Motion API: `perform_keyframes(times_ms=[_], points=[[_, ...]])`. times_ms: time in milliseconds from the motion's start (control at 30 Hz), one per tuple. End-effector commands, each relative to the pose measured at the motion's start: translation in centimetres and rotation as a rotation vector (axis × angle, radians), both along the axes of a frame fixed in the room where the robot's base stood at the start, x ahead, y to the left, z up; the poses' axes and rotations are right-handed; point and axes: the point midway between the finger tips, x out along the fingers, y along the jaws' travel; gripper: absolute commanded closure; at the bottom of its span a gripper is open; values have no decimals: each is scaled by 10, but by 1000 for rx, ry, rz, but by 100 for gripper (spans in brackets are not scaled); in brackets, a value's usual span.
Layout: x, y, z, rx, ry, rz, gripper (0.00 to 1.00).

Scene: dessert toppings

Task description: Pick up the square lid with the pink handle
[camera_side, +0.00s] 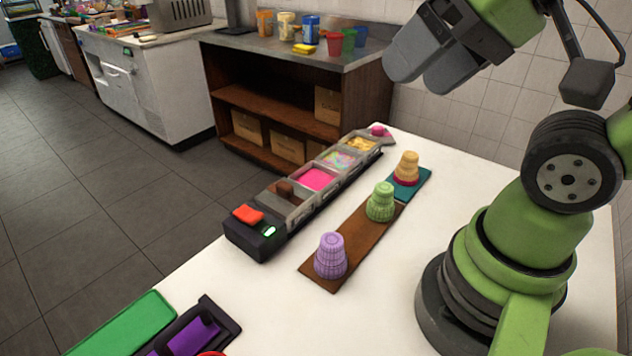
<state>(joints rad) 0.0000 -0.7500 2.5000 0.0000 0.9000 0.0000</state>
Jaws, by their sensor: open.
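The pink handle (378,130) shows at the far end of the row of topping containers. It sits on a small grey lid (389,139), which lies at the far end of the row and is partly hidden by the handle. My gripper (418,80) is at the upper right, high above the white table and well apart from the lid. Its two grey fingers are open, and nothing shows between them.
The container row (316,180) holds pink, brown, yellow and multicoloured toppings. A red-orange piece (248,214) sits at its near end. Purple (331,258), green (381,203) and tan (407,168) ribbed stacks stand on boards to the right. Green and purple trays are at front left.

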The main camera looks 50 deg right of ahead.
Motion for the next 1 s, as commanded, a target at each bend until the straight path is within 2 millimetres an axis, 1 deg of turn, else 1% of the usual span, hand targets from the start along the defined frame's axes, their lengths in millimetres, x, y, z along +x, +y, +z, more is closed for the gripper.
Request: perform_keyframes(times_ms=[467,567,667,767,800,867,900,967,1000], points=[[0,0,0,-1,0,0,34],[8,-3,3,-8,7,-15,34],[29,-14,10,-29,22,-49,34],[63,-33,15,-60,47,-104,34],[78,-44,16,-75,56,-126,34],[100,-62,15,-95,74,-160,34],[114,-74,12,-106,84,-182,34],[135,-95,6,-125,102,-213,34],[147,-110,1,-136,116,-233,34]])
